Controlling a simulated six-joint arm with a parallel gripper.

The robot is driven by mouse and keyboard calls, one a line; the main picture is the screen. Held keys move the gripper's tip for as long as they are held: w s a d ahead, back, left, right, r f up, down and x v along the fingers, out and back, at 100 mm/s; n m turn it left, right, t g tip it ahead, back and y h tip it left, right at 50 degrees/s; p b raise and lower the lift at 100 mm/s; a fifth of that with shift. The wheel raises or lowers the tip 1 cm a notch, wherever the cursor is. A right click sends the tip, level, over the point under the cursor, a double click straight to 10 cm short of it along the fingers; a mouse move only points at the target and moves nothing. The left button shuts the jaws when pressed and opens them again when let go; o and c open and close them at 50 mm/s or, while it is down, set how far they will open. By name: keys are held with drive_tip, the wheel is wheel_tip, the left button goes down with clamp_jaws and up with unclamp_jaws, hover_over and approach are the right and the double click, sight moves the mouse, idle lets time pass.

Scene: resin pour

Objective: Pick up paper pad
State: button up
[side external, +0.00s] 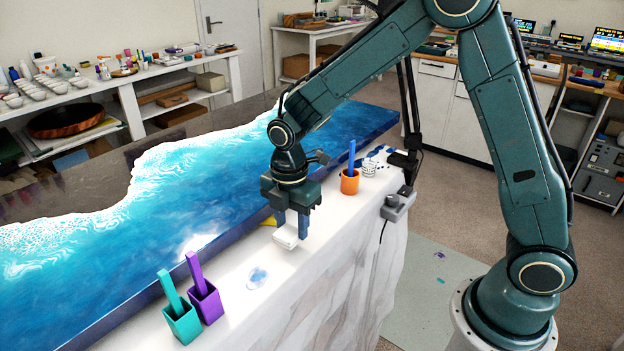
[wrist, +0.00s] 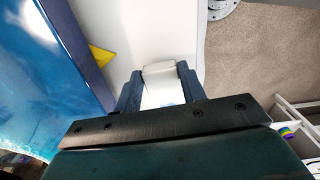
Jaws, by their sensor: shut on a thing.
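The paper pad (side external: 287,237) is a small white block. It is between the fingers of my gripper (side external: 291,226), which is shut on it. In the wrist view the white pad (wrist: 160,85) shows between the two dark blue fingers of my gripper (wrist: 160,90). My gripper points down over the white-covered ledge (side external: 232,262) beside the blue resin table. I cannot tell whether the pad touches the ledge or is just above it.
A yellow piece (side external: 268,221) lies by the resin table edge next to my gripper. A teal cup (side external: 183,325), a purple cup (side external: 206,303) and a clear resin puddle (side external: 258,278) are at the near left. An orange cup (side external: 349,184) stands further along the ledge.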

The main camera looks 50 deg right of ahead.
wheel_tip(320, 180, up, 18)
idle(0.5)
idle(0.3)
drive_tip(key=o, duration=0.4)
drive_tip(key=shift+c, duration=0.2)
drive_tip(key=c, duration=0.3)
approach(292, 228)
drive_tip(key=a, duration=0.2)
drive_tip(key=a+f, duration=0.1)
drive_tip(key=a, duration=0.1)
drive_tip(key=a+f, duration=0.1)
drive_tip(key=a, duration=0.2)
drive_tip(key=shift+s+f, duration=0.1)
drive_tip(key=shift+f, duration=0.15)
